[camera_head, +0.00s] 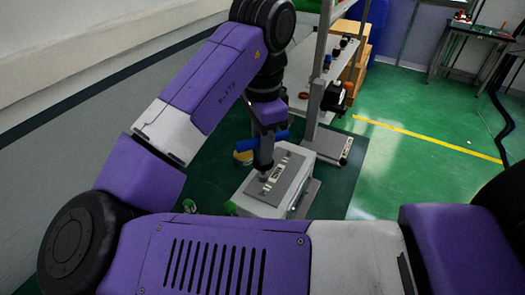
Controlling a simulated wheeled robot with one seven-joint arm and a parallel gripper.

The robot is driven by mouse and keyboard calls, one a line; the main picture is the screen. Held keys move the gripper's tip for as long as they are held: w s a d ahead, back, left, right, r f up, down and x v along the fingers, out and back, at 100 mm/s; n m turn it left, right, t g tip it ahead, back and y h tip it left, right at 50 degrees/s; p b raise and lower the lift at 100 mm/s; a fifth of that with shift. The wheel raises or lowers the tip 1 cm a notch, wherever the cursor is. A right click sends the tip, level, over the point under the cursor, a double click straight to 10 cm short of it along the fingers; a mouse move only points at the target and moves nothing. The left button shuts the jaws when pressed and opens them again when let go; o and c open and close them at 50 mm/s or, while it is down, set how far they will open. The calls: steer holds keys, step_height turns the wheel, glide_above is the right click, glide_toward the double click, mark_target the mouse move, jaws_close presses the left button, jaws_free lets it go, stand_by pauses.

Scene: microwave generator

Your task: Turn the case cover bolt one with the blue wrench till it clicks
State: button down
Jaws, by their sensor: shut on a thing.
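The grey-white generator case (241,203) sits on the floor at the centre, with a grey cover panel (292,170) on top. My gripper (268,127) points down above the case and is shut on the blue wrench (246,145). A small bolt-like part (263,178) shows at the shaft's lower end. I cannot tell whether the wrench is seated on it. The fingertips are too small to see clearly.
A shelf unit (325,75) with small items stands right behind the case. A yellow-rimmed round object (243,157) lies left of the case. A wall (60,130) runs along the left. Open green floor (400,180) lies to the right, with a workbench (470,30) far back.

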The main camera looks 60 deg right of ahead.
steer(key=shift+r, duration=1.75)
